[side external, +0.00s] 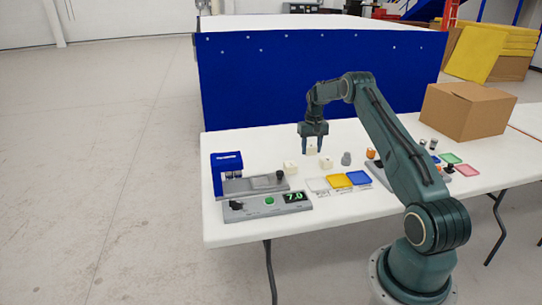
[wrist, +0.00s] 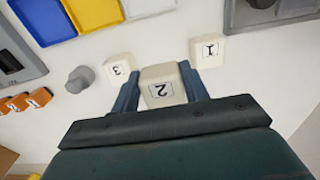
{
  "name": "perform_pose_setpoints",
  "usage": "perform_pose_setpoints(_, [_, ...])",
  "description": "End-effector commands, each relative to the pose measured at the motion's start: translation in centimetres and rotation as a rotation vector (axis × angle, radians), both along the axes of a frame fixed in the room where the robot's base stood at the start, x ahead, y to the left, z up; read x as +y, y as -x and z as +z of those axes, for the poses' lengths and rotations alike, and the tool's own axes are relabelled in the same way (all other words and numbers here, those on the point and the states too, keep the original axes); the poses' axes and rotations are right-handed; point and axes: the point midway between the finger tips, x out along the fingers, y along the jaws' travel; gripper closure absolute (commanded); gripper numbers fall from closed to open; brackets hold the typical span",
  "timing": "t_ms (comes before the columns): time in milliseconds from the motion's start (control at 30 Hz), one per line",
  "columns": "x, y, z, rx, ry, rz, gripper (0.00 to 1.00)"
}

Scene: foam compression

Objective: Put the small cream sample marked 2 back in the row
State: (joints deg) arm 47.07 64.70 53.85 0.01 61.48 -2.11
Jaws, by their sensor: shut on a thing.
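The small cream sample marked 2 (wrist: 160,90) is between the two fingers of my gripper (wrist: 158,88) in the wrist view, its numbered face toward the camera. My gripper (side external: 313,148) is shut on it, and in the side view it appears held a little above the white table. The cream sample marked 1 (wrist: 208,50) stands to its right in the wrist view, and the cream sample marked 3 (wrist: 121,68) to its left, close to the finger. In the side view two cream samples, one on the left (side external: 290,168) and one on the right (side external: 326,163), stand on the table with a gap between them.
A grey knobbed weight (side external: 346,159) stands right of the samples. Clear, yellow (side external: 338,181) and blue (side external: 358,178) trays lie in front. A grey device with a display reading 7.0 (side external: 295,196) and a blue-backed fixture (side external: 227,161) are at left. A cardboard box (side external: 467,110) stands at right.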

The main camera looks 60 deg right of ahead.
Motion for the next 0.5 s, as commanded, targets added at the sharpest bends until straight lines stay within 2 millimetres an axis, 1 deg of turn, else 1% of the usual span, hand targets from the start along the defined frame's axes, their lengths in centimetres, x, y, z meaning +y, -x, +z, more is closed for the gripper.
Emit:
perform_pose_setpoints(33, [0.0, 0.0, -1.0, 0.001, -0.001, 0.0, 0.77])
perform_pose_setpoints(100, [0.0, 0.0, -1.9, 0.001, -0.001, 0.0, 0.77])
perform_pose_setpoints(200, [0.0, 0.0, -2.7, -0.001, 0.001, 0.0, 0.77])
perform_pose_setpoints(500, [0.0, 0.0, -3.3, -0.001, 0.001, 0.0, 0.77])
